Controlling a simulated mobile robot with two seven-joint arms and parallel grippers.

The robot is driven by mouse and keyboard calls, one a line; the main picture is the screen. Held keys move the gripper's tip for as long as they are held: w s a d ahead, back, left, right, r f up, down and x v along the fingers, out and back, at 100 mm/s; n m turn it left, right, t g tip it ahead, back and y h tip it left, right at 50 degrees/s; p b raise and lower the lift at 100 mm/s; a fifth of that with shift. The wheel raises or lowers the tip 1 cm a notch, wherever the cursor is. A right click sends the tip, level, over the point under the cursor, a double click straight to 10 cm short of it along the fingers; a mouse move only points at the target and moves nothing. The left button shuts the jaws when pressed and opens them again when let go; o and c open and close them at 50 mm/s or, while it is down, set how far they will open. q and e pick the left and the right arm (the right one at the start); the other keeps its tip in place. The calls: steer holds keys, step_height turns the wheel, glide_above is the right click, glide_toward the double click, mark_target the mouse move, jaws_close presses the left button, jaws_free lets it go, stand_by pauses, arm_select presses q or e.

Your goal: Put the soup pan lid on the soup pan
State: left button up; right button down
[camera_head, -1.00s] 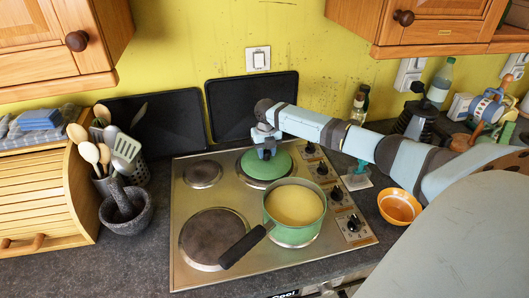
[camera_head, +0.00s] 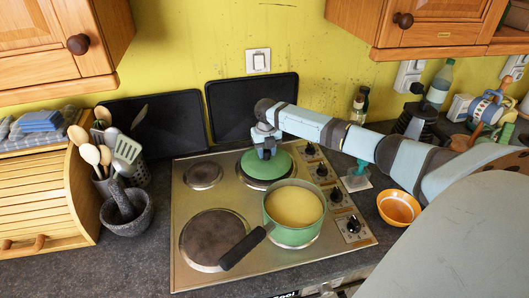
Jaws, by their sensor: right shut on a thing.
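The green soup pan (camera_head: 292,236) stands on the front right burner of the hob. It is open, holds yellow soup, and its black handle points to the front left. The green soup pan lid (camera_head: 265,172) lies at the back right burner, just behind the pan. My right gripper (camera_head: 266,152) is over the middle of the lid, shut on it from above; its fingertips hide the knob. My left gripper is not in view.
The steel hob (camera_head: 187,268) has free burners on the left and knobs along the right. An orange bowl (camera_head: 398,208) stands right of it. A mortar (camera_head: 127,212) and a utensil holder stand left. Dark trays (camera_head: 252,103) lean on the wall behind; cupboards hang above.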

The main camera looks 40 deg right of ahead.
steer(key=shift+r+p, duration=1.65)
steer(key=shift+r, duration=0.1)
steer(key=shift+r, duration=0.15)
step_height(320, 180, up, 2)
steer(key=shift+r+p, duration=0.2)
steer(key=shift+p, duration=1)
steer(key=shift+r, duration=3.15)
steer(key=s+a+f, duration=0.1)
steer(key=s+a, duration=0.4)
steer(key=s, duration=0.6)
steer(key=s+a+f, duration=0.1)
steer(key=s+a, duration=0.5)
steer(key=s, duration=0.6)
steer(key=shift+f+b, duration=0.3)
steer(key=shift+f, duration=0.1)
